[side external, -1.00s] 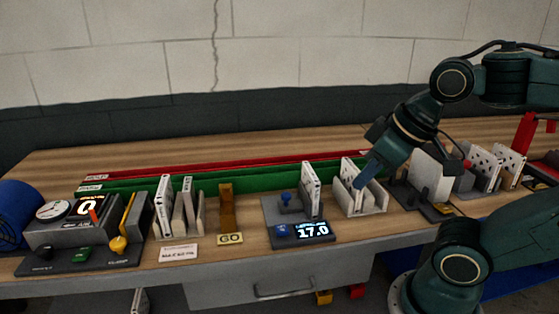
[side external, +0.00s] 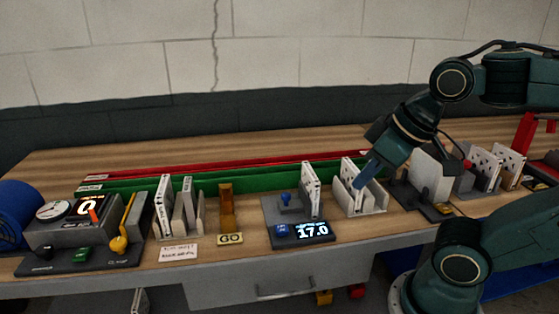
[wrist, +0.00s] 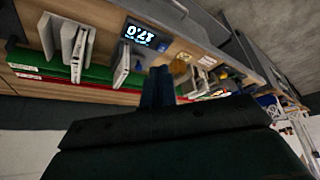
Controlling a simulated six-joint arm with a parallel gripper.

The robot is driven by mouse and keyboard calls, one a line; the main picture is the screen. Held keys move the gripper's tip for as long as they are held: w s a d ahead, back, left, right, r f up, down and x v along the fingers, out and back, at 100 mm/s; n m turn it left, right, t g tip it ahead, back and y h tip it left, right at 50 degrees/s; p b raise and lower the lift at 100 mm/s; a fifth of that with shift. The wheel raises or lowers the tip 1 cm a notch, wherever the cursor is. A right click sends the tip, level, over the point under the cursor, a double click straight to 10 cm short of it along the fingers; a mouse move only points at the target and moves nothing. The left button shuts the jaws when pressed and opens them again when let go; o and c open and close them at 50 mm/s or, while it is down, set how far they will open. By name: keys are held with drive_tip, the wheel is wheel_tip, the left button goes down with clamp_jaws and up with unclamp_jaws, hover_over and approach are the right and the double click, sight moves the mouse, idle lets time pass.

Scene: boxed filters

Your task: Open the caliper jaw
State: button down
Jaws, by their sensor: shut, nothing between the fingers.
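A dark station with a lit display reading 17.0 (side external: 313,230) stands in the middle of the bench, and it looks like the caliper. It carries a blue knob (side external: 286,198), a blue button (side external: 282,230) and an upright white filter box (side external: 311,188). I cannot make out the jaw clearly. My gripper (side external: 362,186) is shut and empty, tilted down over a pale rack (side external: 372,207) right of the station. Its blue fingers (wrist: 157,88) show together in the wrist view.
A white box (side external: 349,172) stands in the pale rack by my fingers. Left are an amber stand with a GO sign (side external: 230,239), another box rack (side external: 199,218) and a dial gauge station (side external: 62,233). Green (side external: 240,178) and red (side external: 215,163) channels run behind.

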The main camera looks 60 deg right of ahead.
drive_tip(key=c, duration=1.3)
unclamp_jaws()
drive_tip(key=shift+w+r, duration=0.1)
drive_tip(key=shift+w, duration=0.05)
drive_tip(key=shift+o, duration=0.6)
drive_tip(key=shift+w+d+r+m, duration=0.1)
drive_tip(key=shift+w+r+m, duration=0.05)
drive_tip(key=shift+w+m, duration=0.2)
drive_tip(key=m+g, duration=0.6)
drive_tip(key=m, duration=1.1)
hover_over(286, 194)
wheel_tip(286, 194, down, 4)
wheel_tip(286, 194, down, 14)
drive_tip(key=shift+r, duration=0.1)
